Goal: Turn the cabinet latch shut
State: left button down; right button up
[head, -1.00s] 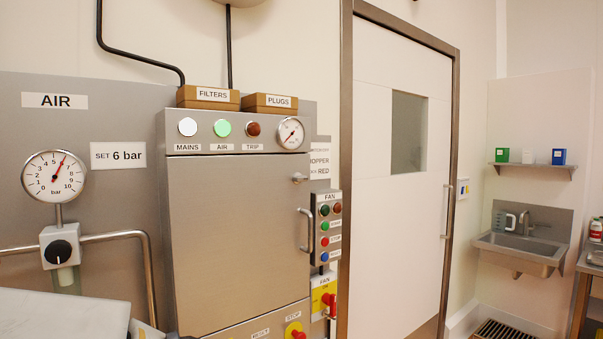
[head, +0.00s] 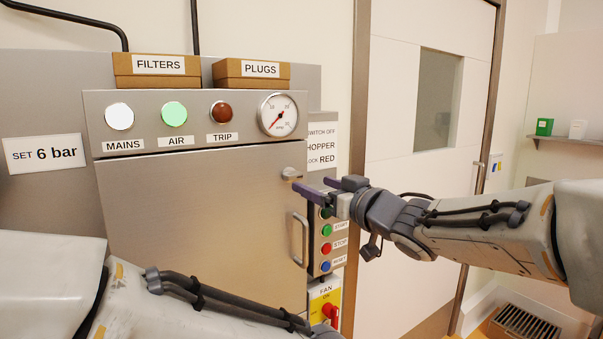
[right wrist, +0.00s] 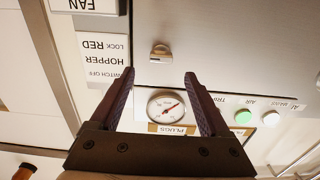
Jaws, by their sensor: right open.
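The cabinet latch (head: 291,174) is a small metal piece at the upper right of the grey cabinet door (head: 200,225); its short lever looks about level. The door looks closed, with an upright bar handle (head: 300,240) below the latch. My right gripper (head: 309,184) comes in from the right with its dark purple fingers apart and empty, close to the latch. In the right wrist view the latch (right wrist: 160,54) lies ahead, between and beyond the open fingertips (right wrist: 159,75), with no contact visible. My left arm crosses the lower left of the head view; its gripper is out of the picture.
A button panel (head: 326,245) and a red switch on yellow (head: 325,305) sit right of the cabinet, near my right gripper. A pressure gauge (head: 278,115) and lamps are above the door. Boxes marked FILTERS (head: 157,70) and PLUGS (head: 251,74) stand on top.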

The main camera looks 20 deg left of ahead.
aim_at(296, 178)
jog(key=p+x, duration=0.1)
jog(key=x, duration=0.5)
jog(key=shift+a+p, duration=0.25)
jog(key=shift+p, duration=0.15)
jog(key=shift+w+a, duration=0.4)
jog(key=shift+a, duration=0.15)
grip_shut()
